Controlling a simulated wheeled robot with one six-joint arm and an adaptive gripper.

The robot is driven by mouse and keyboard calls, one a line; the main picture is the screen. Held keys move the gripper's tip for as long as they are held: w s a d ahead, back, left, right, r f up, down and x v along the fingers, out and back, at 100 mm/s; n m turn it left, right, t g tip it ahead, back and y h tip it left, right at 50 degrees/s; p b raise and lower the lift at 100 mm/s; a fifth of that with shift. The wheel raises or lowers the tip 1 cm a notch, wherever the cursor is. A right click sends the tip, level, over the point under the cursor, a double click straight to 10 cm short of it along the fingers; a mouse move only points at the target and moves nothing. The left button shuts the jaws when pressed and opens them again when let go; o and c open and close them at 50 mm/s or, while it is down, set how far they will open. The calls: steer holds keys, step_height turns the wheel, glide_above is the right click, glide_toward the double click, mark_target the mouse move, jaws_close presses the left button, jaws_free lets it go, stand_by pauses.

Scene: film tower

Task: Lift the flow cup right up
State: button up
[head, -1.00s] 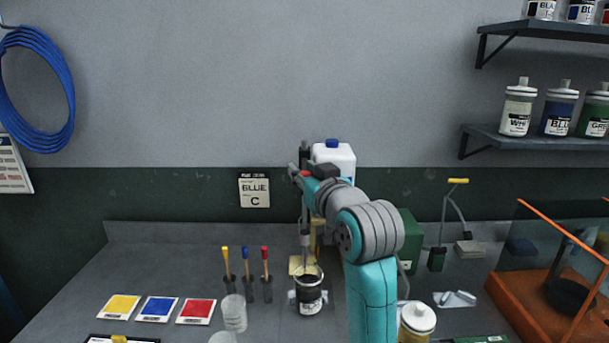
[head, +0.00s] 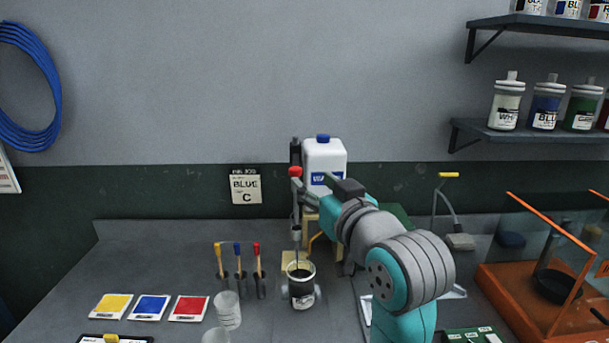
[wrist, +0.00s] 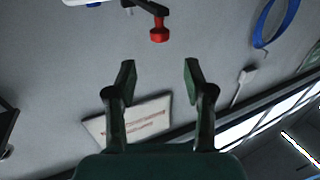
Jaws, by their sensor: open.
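I cannot make out the flow cup itself; whatever is at the rod's lower end is hidden in the can. The red knob also shows in the wrist view (wrist: 159,31), on a dark arm beyond my fingertips. My gripper (wrist: 158,78) is open and empty, with the knob apart from both fingers. In the head view my arm hides most of the gripper, right of the knob.
A white jug (head: 324,158) stands close behind the stand. Several colour-tipped tools (head: 238,270) and a clear cup (head: 228,310) stand left of the can. An orange-framed clear case (head: 530,270) is at the right. The air above the stand is free.

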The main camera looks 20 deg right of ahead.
steer(key=shift+s+d, duration=0.1)
steer(key=shift+s, duration=1.25)
steer(key=shift+m+g+h, duration=0.5)
steer(key=shift+m+g, duration=0.2)
steer(key=shift+g, duration=0.1)
steer(key=s+f, duration=0.3)
steer(key=f, duration=0.7)
steer(key=s+f, duration=0.4)
steer(key=f, duration=0.6)
steer(key=s+f, duration=0.4)
steer(key=f, duration=0.6)
steer(key=shift+s+a+f, duration=0.15)
steer(key=shift+a+f, duration=0.05)
steer(key=shift+a, duration=0.05)
steer(key=s+f, duration=0.8)
steer(key=s, duration=0.5)
steer(key=s+f+g, duration=0.1)
steer(key=s, duration=1.7)
steer(key=shift+a+f+n+g, duration=0.3)
steer(key=shift+a, duration=0.05)
